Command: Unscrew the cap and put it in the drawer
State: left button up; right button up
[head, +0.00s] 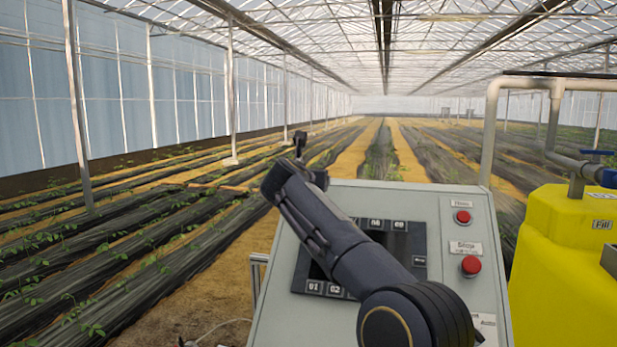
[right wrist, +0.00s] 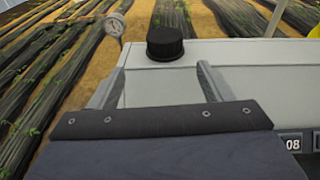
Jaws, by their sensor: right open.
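A black ribbed cap (right wrist: 165,43) stands upright at the far edge of a pale grey surface in the right wrist view. I cannot make out the cap there. No drawer can be made out, and my left gripper is not in view.
The sloped grey control panel (head: 448,215) has red buttons (head: 471,265) and numbered labels. A yellow tank (head: 560,255) with grey pipework (head: 490,130) stands close on the right. Crop rows and a metal post (head: 230,105) lie beyond; the space left of the panel is open.

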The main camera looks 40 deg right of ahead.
jog(key=shift+s+a+r+m+h, duration=0.2)
jog(key=shift+s+r+m+h, duration=0.15)
jog(key=shift+r, duration=0.15)
jog(key=shift+w+d, duration=0.15)
jog(key=shift+d, duration=0.1)
jog(key=p+x, duration=0.3)
jog(key=x, duration=0.4)
jog(key=shift+w+d+f+p, duration=0.1)
jog(key=shift+d+p, duration=0.05)
jog(key=shift+p, duration=0.15)
jog(key=shift+c, duration=0.4)
